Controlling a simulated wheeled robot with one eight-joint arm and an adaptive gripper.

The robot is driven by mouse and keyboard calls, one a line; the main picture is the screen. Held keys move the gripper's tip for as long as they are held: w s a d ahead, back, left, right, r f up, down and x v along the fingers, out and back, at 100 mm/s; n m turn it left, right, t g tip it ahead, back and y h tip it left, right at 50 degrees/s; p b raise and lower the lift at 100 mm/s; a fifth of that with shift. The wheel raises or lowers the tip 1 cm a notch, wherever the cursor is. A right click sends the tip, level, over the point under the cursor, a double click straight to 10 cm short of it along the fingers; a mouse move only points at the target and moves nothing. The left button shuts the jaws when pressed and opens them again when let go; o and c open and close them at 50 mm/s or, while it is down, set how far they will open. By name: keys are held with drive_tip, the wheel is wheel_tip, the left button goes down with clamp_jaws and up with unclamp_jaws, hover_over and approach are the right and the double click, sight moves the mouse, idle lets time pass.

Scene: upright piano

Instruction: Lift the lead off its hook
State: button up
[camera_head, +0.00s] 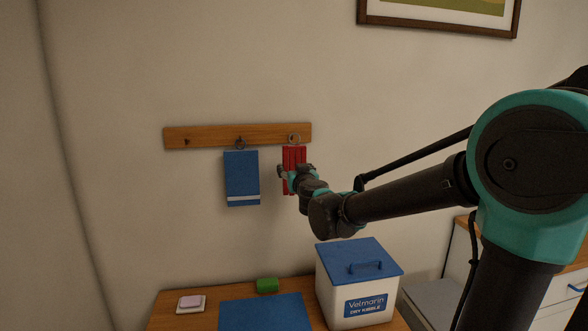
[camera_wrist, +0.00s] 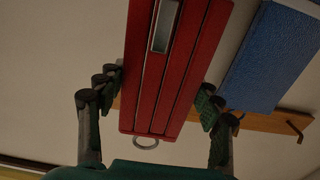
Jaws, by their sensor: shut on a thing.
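The lead (camera_head: 293,155) is a red folded strap bundle with a metal ring at its top, in front of the right end of a wooden rail (camera_head: 205,135). In the wrist view the red lead (camera_wrist: 175,75) fills the middle, with a grey clip on it and its ring (camera_wrist: 146,142) at the lower end. My gripper (camera_head: 291,180) is shut on the lead's straps, one finger on each side. In the head view the ring shows at the rail's right hook. I cannot tell whether it rests on the hook.
A blue towel (camera_head: 241,177) hangs from the rail's middle hook, close left of the lead. The left hook (camera_head: 187,141) is bare.

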drive_tip(key=shift+v, duration=2.15)
